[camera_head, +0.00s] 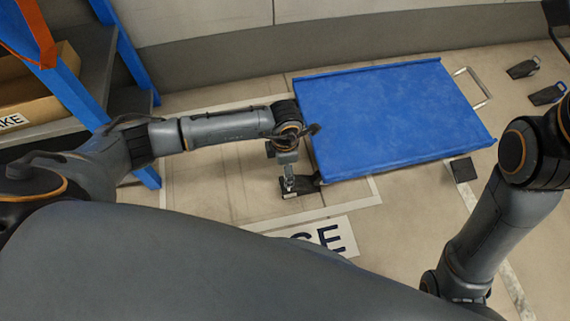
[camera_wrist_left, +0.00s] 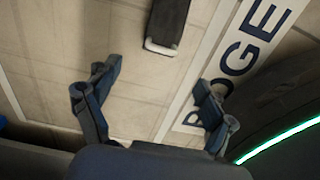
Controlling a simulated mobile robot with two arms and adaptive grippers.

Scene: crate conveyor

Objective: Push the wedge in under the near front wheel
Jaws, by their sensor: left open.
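A dark wedge (camera_head: 308,183) lies on the floor at the near left corner of the blue cart (camera_head: 390,115). It also shows in the left wrist view (camera_wrist_left: 169,18), with a pale handle at its near end. My left gripper (camera_head: 288,186) is low over the floor beside the wedge's handle end. In the left wrist view my left gripper (camera_wrist_left: 155,78) has its fingers spread and empty, with the handle ahead of them and apart from both. The near front wheel is hidden under the cart, so I cannot tell whether the wedge touches it. My right gripper is out of view.
A floor label (camera_head: 325,236) with large letters lies near the gripper. Two more wedges (camera_head: 522,68) (camera_head: 547,95) lie at the far right. A dark flat square (camera_head: 463,170) lies by the cart's right corner. A blue rack (camera_head: 75,92) with a cardboard box stands at left.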

